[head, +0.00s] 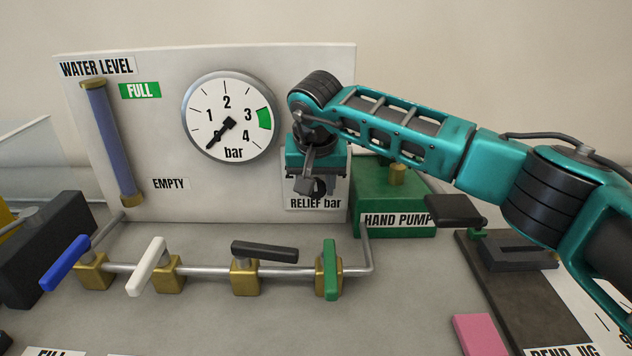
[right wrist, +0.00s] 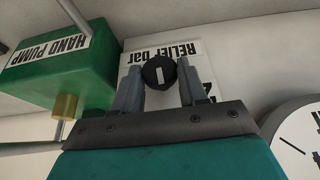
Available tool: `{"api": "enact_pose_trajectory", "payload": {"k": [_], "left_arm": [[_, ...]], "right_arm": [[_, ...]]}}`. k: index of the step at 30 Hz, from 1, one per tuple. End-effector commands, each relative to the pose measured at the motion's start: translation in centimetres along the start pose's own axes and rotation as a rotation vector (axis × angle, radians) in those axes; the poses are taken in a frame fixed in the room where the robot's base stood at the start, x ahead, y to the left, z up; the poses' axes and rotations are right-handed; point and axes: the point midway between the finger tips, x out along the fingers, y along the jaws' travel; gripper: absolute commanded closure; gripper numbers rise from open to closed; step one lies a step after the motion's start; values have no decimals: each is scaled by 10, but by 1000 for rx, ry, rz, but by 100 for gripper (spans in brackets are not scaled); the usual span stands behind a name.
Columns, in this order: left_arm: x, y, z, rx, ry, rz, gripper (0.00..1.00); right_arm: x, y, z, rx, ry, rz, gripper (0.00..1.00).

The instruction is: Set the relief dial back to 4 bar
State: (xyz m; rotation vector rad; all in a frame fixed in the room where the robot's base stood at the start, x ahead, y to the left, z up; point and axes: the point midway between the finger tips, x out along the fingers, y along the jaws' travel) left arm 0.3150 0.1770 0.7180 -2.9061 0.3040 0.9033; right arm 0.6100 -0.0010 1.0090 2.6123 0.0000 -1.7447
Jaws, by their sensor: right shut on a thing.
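The relief dial (right wrist: 157,71) is a round black knob with a white mark, on a white plate labelled "RELIEF bar" (head: 315,203). In the right wrist view the plate is upside down and the white mark runs roughly up and down. My right gripper (head: 308,186) is shut on the dial, with one finger on each side of it; this also shows in the right wrist view. In the head view the gripper hides most of the dial and the plate's numbers, so I cannot read its setting. My left gripper is not in view.
The pressure gauge (head: 229,117) left of the dial has its needle near 0. A green hand pump (head: 392,195) stands to the right. Below runs a pipe (head: 205,270) with blue, white, black and green valve handles. A pink block (head: 480,334) lies at lower right.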

Motion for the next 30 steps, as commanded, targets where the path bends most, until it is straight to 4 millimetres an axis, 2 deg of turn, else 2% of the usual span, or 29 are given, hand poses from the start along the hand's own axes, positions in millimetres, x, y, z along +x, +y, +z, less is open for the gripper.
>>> {"api": "enact_pose_trajectory", "payload": {"k": [1,8,13,20,24,30], "left_arm": [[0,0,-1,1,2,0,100],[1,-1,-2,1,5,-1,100],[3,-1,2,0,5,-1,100],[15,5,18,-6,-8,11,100],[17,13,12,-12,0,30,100],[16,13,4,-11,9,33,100]], "right_arm": [[0,0,0,0,0,0,66],[0,0,0,1,0,0,88],[2,3,0,18,0,-37,88],[6,8,2,104,1,-243,88],[4,8,1,137,1,-326,88],[1,8,0,145,1,-345,88]]}}
